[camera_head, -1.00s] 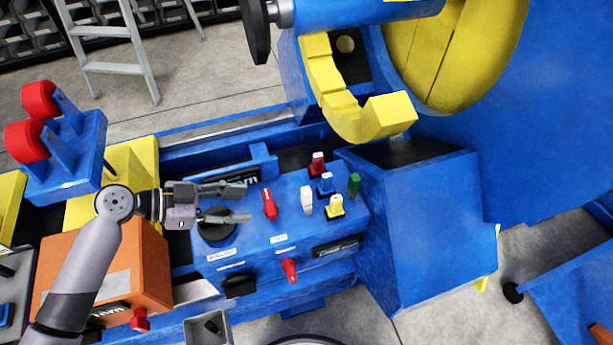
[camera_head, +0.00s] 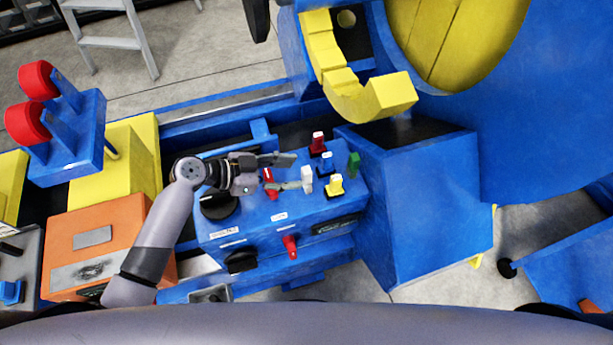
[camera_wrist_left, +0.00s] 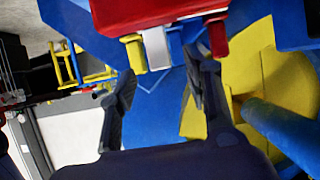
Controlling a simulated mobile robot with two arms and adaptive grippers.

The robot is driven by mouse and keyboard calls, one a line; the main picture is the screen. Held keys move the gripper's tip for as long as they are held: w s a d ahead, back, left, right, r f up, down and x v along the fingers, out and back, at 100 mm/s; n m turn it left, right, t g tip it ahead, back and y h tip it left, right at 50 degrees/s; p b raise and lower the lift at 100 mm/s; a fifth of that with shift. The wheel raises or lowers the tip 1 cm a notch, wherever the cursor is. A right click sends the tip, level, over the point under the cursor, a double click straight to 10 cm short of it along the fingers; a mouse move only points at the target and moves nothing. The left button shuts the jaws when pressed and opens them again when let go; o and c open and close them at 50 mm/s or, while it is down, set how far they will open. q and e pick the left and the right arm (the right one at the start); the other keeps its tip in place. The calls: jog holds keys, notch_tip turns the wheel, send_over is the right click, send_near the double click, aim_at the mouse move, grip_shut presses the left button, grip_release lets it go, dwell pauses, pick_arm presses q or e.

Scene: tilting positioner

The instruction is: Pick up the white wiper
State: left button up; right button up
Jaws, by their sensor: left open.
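The white wiper (camera_head: 307,181) stands upright on top of the blue control box (camera_head: 270,218), among red, blue, yellow and green pieces. My left gripper (camera_head: 298,172) is open and empty, reaching in from the left over the box. Its lower fingertip overlaps the white wiper in the head view; I cannot tell whether they touch. In the left wrist view a white piece (camera_wrist_left: 157,47), likely the wiper, shows beyond and between the two spread fingers (camera_wrist_left: 160,72). My right gripper is not in view.
A red handle (camera_head: 269,181) stands close beneath the left gripper. Red-topped (camera_head: 318,143), blue (camera_head: 326,161), yellow (camera_head: 336,184) and green (camera_head: 354,163) pieces crowd the wiper. A yellow hook (camera_head: 375,98) overhangs behind, and a blue block (camera_head: 415,210) stands at right.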

aim_at(302, 172)
pick_arm(q)
jog(key=x, duration=0.5)
jog(key=shift+r+p, duration=0.1)
jog(key=shift+p, duration=0.2)
jog(key=shift+w+d+f, duration=0.1)
jog(key=shift+d+f, duration=0.1)
jog(key=shift+a+r, duration=0.1)
jog(key=shift+c, duration=0.4)
grip_shut()
